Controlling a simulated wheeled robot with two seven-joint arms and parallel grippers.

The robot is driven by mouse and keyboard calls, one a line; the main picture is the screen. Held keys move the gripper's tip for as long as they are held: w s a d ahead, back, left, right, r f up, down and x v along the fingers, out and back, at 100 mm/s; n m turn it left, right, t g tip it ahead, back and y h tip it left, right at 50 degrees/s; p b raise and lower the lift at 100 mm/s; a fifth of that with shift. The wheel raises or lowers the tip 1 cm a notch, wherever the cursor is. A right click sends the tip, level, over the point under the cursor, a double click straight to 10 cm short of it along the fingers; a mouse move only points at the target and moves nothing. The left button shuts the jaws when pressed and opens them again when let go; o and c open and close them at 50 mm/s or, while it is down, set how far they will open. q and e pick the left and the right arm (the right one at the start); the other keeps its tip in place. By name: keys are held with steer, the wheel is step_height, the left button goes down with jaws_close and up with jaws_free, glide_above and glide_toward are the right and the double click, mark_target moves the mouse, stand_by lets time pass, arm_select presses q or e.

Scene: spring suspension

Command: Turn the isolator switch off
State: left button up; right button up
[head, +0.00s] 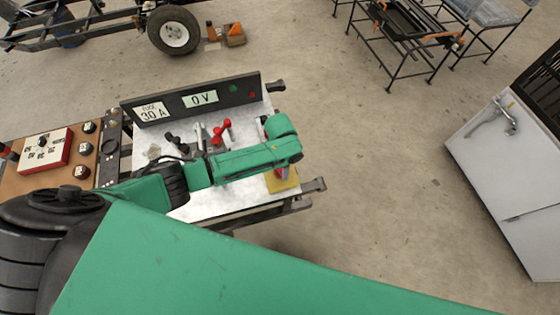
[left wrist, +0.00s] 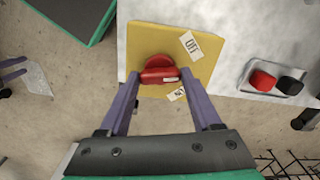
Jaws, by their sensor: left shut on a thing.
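The isolator switch is a red rotary knob (left wrist: 158,74) on a yellow plate (left wrist: 205,30), seen in the left wrist view. White tags on the plate read OFF above the knob and ON below it. The knob's white mark is on its lower right, between the tags. My left gripper (left wrist: 160,80) has its two purple fingers on either side of the knob and is shut on it. In the head view, my green left arm reaches over the bench and hides most of the knob; the yellow plate (head: 287,184) shows at the bench's right end. My right gripper is not in view.
The metal bench (head: 235,205) carries a black panel (head: 199,98) reading 30 A and 0 V, and red and black levers (head: 221,130). A brown board with a dial box (head: 45,149) adjoins at left. A white cabinet (head: 500,150) stands right, with clear floor between.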

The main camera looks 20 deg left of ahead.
arm_select(q)
steer(key=n+p, duration=0.2)
steer(key=n, duration=0.1)
steer(key=shift+r+n, duration=0.25)
steer(key=shift+n, duration=0.05)
steer(key=shift+w+f+n+p, duration=0.1)
steer(key=shift+n+p, duration=0.65)
steer(key=shift+n, duration=0.45)
steer(key=o, duration=1.4)
steer(key=shift+f, duration=0.1)
